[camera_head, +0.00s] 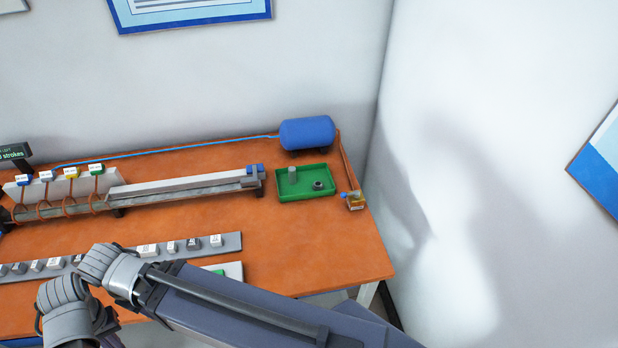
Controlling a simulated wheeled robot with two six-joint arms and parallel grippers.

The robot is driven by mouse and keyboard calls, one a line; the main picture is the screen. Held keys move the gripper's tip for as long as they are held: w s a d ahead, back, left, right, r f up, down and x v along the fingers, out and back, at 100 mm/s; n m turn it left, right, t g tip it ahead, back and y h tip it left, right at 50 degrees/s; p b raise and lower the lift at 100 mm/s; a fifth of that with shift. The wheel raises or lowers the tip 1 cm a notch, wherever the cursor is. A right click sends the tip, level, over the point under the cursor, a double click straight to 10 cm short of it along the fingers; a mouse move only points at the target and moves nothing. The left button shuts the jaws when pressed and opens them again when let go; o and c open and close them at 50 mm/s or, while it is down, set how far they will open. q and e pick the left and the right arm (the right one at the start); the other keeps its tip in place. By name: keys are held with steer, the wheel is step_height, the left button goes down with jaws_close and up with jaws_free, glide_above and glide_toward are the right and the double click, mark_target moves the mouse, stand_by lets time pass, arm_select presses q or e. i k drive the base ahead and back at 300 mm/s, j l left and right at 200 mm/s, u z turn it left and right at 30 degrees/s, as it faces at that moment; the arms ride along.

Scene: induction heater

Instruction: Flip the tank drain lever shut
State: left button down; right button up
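The tank is a blue cylinder (307,132) lying at the back right of the orange table. A brown pipe (347,165) runs from beside it along the table's right edge to a small brass-coloured valve (356,202). A small blue piece, apparently the drain lever (344,195), sits at the valve's left side; its exact angle is too small to tell. My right arm crosses the lower part of the picture, and grey joints of mine show at the lower left. No fingertips of either gripper are in view, and nothing of mine touches the valve.
A green tray (290,194) with a grey cylinder and a dark ring stands left of the valve. A long rail (180,190) and a strip of labelled blocks (195,249) lie further left. The table (335,250) is clear in front of the valve. White walls stand behind and right.

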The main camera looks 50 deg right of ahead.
mark_target(357, 193)
steer(key=k+z, duration=0.3)
steer(key=k+l+z, duration=0.1)
steer(key=z, duration=1.5)
steer(key=i+l+u, duration=0.1)
steer(key=i, duration=0.5)
